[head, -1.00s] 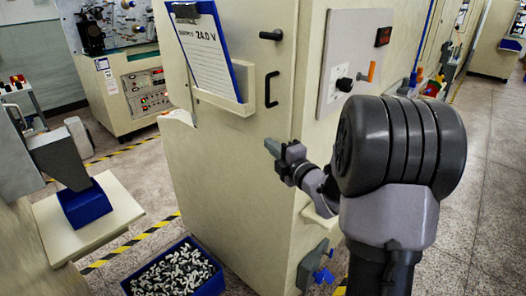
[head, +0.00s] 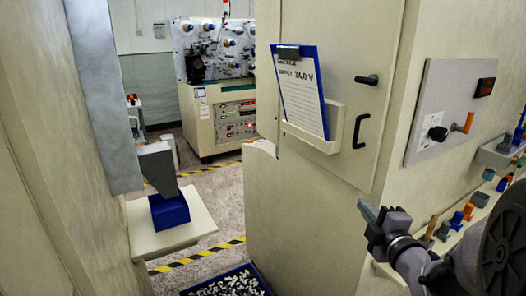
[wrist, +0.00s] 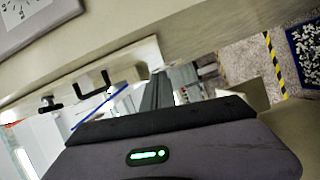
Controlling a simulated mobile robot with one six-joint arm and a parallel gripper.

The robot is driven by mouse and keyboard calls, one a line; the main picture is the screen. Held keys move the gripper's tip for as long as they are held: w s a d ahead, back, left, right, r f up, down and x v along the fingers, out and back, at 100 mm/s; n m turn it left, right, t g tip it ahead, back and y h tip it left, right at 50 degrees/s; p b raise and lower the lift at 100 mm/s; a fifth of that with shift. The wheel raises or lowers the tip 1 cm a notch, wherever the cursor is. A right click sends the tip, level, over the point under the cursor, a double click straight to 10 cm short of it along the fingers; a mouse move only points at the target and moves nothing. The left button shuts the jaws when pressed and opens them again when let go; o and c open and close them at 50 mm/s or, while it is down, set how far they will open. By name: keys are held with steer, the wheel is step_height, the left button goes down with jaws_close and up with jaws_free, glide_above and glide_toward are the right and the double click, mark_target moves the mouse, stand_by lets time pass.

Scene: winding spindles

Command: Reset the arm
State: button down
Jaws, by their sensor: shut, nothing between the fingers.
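My gripper (head: 369,213) is at the lower right of the head view, in front of the beige cabinet (head: 312,215). Its fingers are shut with nothing between them, and they point left. In the wrist view the dark gripper body (wrist: 170,140) fills the lower part, with a green light on it. The narrow grey fingers (wrist: 157,92) extend from it beside the cabinet. My gripper appears apart from the cabinet's face and handle.
The cabinet bears a clipboard (head: 303,90), a black handle (head: 360,131) and a side panel with an orange lever (head: 468,123). A blue bin of small parts (head: 228,283) lies on the floor. A shelf with a blue box (head: 169,211) is at left.

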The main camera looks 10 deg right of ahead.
steer(key=s+a+f+m+g+y, duration=0.3)
steer(key=s+a+m+g, duration=0.8)
steer(key=s+a+m, duration=0.9)
steer(key=s+a, duration=0.4)
steer(key=s, duration=0.1)
steer(key=shift+a+f, duration=0.15)
steer(key=shift+a, duration=0.25)
